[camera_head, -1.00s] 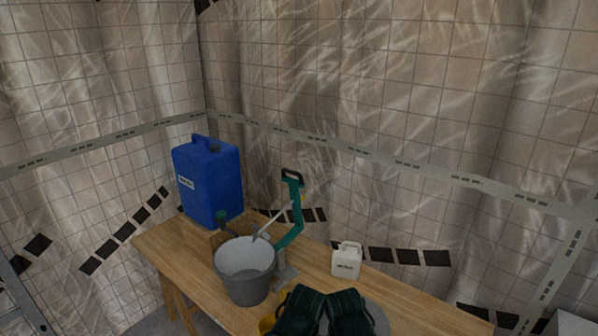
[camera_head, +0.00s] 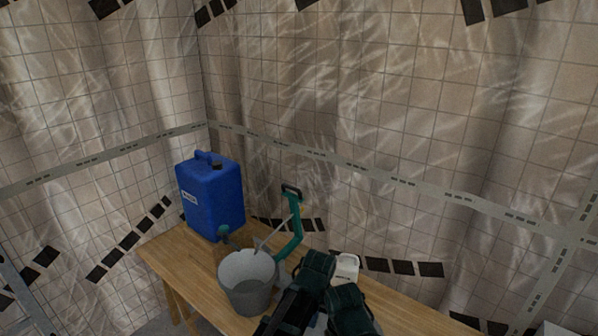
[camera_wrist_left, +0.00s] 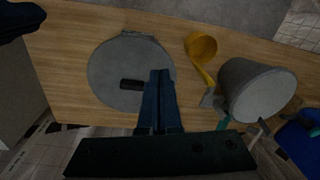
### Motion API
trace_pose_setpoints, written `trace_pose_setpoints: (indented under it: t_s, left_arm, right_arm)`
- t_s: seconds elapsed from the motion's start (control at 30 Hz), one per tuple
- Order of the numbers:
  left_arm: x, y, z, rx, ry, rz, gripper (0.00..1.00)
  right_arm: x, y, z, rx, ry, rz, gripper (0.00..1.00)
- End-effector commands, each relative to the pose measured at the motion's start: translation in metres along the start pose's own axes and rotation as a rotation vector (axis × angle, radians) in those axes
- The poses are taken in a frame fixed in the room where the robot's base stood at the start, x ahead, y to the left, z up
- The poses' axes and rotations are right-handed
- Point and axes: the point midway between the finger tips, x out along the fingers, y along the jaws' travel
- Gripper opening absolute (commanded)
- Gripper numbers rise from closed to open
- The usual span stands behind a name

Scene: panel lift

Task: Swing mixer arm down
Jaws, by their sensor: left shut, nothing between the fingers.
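The green mixer arm (camera_head: 295,228) stands raised behind the grey bucket, with a dark loop handle (camera_head: 291,191) at its top. A thin grey rod slants from it toward the bucket's mouth. The grey bucket (camera_head: 247,290) stands on the wooden table; it also shows at the right of the left wrist view (camera_wrist_left: 258,90), with part of the green mixer beside it. My left gripper (camera_wrist_left: 160,74) is shut and empty above the round grey lid (camera_wrist_left: 108,82), apart from the mixer. In the head view dark arm parts hide its fingertips. I cannot make out my right gripper.
A blue canister (camera_head: 212,200) stands behind the bucket at the left. A small white jug (camera_head: 347,266) is partly hidden behind my arm. A yellow scoop (camera_wrist_left: 201,47) lies between lid and bucket. The wooden table (camera_head: 405,318) is bare at the right.

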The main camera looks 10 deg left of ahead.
Motion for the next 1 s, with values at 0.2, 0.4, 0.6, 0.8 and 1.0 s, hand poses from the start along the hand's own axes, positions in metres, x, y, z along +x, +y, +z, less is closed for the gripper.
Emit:
trace_pose_setpoints:
  t_s: [0.2,0.4,0.6,0.8,1.0]
  left_arm:
    - [-0.095,-0.01,-0.108,-0.04,0.083,0.017,0.0]
    - [-0.146,-0.017,-0.176,-0.071,0.146,0.032,0.0]
    - [-0.17,-0.021,-0.213,-0.088,0.183,0.04,0.0]
    - [-0.174,-0.022,-0.221,-0.093,0.192,0.042,0.0]
    - [-0.173,-0.022,-0.22,-0.093,0.192,0.042,0.0]
  right_arm:
    - [-0.099,0.009,0.006,0.014,-0.003,0.0,0.0]
    - [-0.151,0.014,0.01,0.025,-0.005,-0.001,0.0]
    - [-0.176,0.016,0.011,0.031,-0.006,-0.001,0.0]
    - [-0.179,0.016,0.011,0.033,-0.007,-0.001,0.0]
    - [-0.178,0.016,0.011,0.033,-0.006,-0.001,0.0]
